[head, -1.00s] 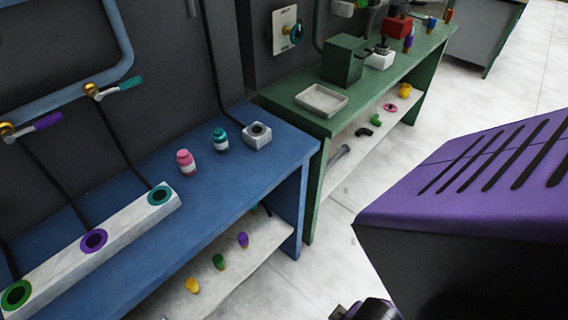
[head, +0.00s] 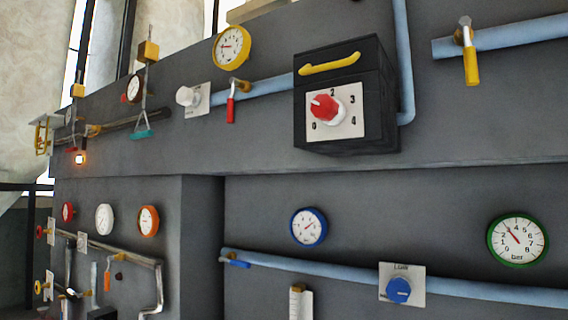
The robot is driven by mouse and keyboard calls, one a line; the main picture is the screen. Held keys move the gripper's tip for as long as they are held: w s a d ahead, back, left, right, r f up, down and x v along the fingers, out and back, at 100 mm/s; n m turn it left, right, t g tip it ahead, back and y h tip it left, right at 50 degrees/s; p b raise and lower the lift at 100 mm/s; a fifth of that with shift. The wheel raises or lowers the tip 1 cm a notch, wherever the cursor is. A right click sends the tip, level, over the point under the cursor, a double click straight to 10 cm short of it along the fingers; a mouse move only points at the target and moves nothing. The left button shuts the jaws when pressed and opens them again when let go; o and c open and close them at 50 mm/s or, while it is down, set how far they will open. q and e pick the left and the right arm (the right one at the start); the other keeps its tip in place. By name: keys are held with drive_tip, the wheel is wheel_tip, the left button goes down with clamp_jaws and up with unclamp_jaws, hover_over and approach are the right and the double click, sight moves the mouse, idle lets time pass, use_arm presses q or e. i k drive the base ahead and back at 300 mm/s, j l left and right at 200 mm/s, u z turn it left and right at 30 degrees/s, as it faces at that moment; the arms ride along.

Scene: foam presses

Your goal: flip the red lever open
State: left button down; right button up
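A red lever (head: 231,108) shows in the head view, left of centre on the grey wall. It hangs straight down from a brass valve (head: 238,86) on a light blue pipe (head: 262,87), crosswise to the pipe. A smaller orange-red handle (head: 107,281) hangs on piping at the lower left. Neither of my grippers is in view.
Right of the red lever, a black box (head: 345,95) with a yellow handle and red dial juts out. A white knob (head: 188,96) sits left of it, a yellow-rimmed gauge (head: 231,47) above. A teal-handled lever (head: 141,134) hangs farther left.

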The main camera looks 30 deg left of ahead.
sight(231, 102)
drive_tip(key=u, duration=1.35)
